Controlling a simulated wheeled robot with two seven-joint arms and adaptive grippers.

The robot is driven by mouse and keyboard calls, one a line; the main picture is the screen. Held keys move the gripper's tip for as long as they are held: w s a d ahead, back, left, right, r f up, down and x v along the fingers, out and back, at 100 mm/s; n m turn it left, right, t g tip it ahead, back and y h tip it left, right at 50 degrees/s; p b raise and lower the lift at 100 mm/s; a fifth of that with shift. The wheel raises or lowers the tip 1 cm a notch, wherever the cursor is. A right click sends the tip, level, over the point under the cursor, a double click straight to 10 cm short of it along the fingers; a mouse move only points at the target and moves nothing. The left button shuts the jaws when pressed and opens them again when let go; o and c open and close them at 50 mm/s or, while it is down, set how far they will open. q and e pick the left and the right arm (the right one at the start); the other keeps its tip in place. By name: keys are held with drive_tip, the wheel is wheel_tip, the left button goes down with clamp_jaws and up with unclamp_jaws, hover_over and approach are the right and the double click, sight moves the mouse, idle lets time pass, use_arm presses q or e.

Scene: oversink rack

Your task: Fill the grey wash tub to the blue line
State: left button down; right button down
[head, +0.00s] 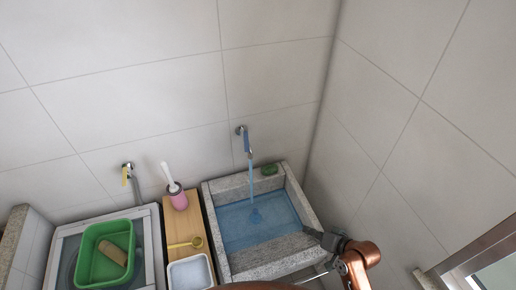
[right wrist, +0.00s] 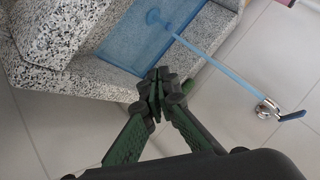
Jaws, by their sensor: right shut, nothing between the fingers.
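The grey speckled stone wash tub (head: 295,192) stands in the right corner against the tiled wall, and its rim also shows in the right wrist view (right wrist: 110,78). Blue-tinted water (head: 262,222) lies in it. The wall tap (head: 243,132) with a blue lever is running, and its stream (head: 251,182) falls into the tub. The tap also shows in the right wrist view (right wrist: 266,108). I cannot make out a separate blue line. My right gripper (head: 318,237) is shut and empty over the tub's front right rim. My left gripper is not in view.
A green basin (head: 84,258) holding a brown roll (head: 113,253) sits in the left sink, under a yellow-handled tap (head: 127,172). A green item (head: 269,169) lies on the tub's back rim.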

sight(246, 141)
drive_tip(key=w+a+r+m+t+y, duration=0.2)
drive_tip(key=w+a+r+m+y, duration=0.15)
drive_tip(key=w+r, duration=0.65)
drive_tip(key=w+a+r+m+t+y, duration=0.1)
drive_tip(key=w+a+r+m+y, duration=0.3)
drive_tip(key=w+r, duration=0.6)
drive_tip(key=w+a+r+n+p, duration=0.1)
drive_tip(key=w+a+p, duration=0.2)
drive_tip(key=a, duration=0.9)
drive_tip(key=shift+w+a+r+p, duration=0.15)
drive_tip(key=shift+w+r+p, duration=0.2)
drive_tip(key=shift+w+p, duration=0.1)
